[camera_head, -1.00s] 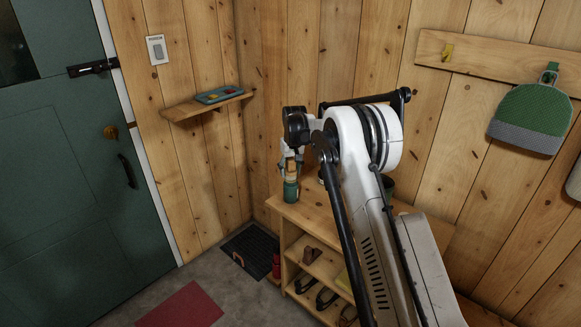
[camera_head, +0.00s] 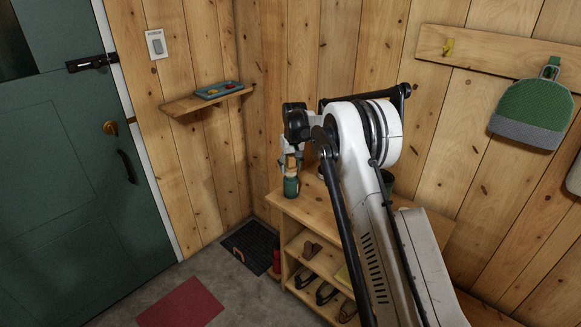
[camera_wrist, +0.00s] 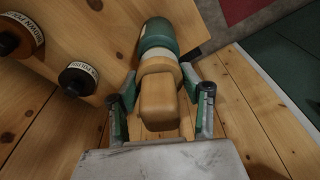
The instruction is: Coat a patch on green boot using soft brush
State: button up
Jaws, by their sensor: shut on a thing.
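The soft brush (camera_wrist: 158,102) appears as a wooden handle with a paler band between the fingers of my gripper (camera_wrist: 160,112) in the wrist view. A dark green cylinder (camera_wrist: 158,37) lies in line just beyond it; I cannot tell whether it is part of the brush or a holder. In the head view the green cylinder (camera_head: 291,187) stands upright on the wooden bench top, with a tan part above it. My gripper (camera_head: 290,162) is directly over it, partly hidden by my arm. I cannot make out a green boot in either view.
Two dark bottles with labels, one (camera_wrist: 20,37) and another (camera_wrist: 78,78), stand left of my gripper in the wrist view. The wooden bench (camera_head: 310,208) has shelves with footwear below. A wall shelf (camera_head: 207,99) holds a tray. A green-grey hanging item (camera_head: 533,112) is at right.

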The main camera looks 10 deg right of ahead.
jog(key=shift+f+b, duration=0.5)
jog(key=shift+b, duration=0.05)
dwell(2.2)
jog(key=shift+r, duration=0.1)
jog(key=shift+r+p, duration=0.9)
jog(key=shift+r, duration=2.55)
